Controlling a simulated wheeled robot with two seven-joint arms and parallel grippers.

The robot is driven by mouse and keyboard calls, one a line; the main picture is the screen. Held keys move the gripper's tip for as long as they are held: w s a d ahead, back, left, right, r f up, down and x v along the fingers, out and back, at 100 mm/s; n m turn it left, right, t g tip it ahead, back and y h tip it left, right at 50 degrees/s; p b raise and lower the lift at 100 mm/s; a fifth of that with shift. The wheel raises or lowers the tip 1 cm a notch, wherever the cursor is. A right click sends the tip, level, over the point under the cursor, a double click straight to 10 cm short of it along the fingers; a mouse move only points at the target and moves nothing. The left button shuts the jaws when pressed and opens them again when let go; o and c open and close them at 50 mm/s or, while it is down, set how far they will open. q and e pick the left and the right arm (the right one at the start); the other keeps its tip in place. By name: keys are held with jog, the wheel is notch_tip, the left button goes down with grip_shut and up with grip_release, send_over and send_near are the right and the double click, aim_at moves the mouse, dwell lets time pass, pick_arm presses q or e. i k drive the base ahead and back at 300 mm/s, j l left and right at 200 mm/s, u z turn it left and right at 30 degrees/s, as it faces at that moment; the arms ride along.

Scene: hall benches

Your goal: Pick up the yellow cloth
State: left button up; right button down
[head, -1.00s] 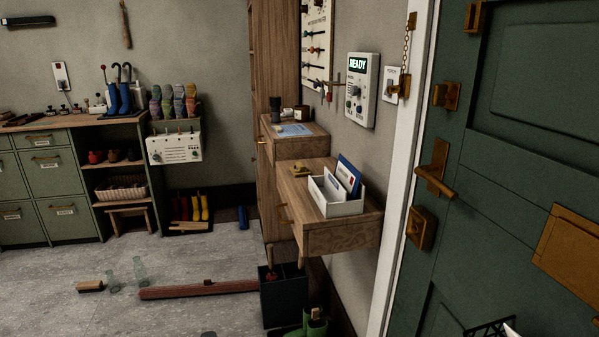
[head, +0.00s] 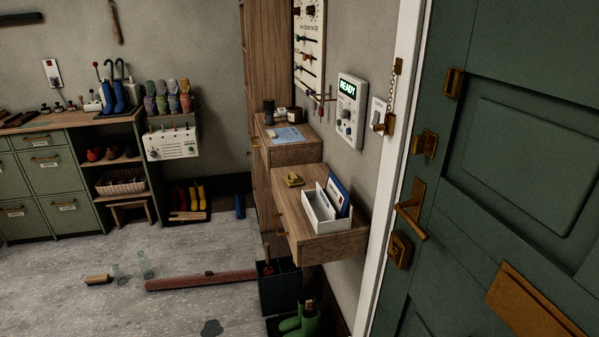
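I cannot make out a yellow cloth for certain in the head view. A small yellow object (head: 293,180) lies on the wooden wall shelf (head: 322,242), behind the white letter holder (head: 319,211). It is too small to tell whether it is cloth, and it looks rather stiff, like brass. Neither of my grippers shows in the view.
The green door (head: 520,160) fills the right side. Green boots (head: 298,320) and a dark bin (head: 278,288) stand below the shelf. A long reddish bar (head: 200,281), a brush (head: 98,280) and a dark patch (head: 211,327) are on the floor.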

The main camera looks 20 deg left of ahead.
aim_at(293, 180)
jog(key=i+j+z, duration=0.15)
jog(key=z, duration=0.25)
jog(key=j+z, duration=0.45)
jog(key=i+l, duration=0.05)
jog(key=l, duration=0.05)
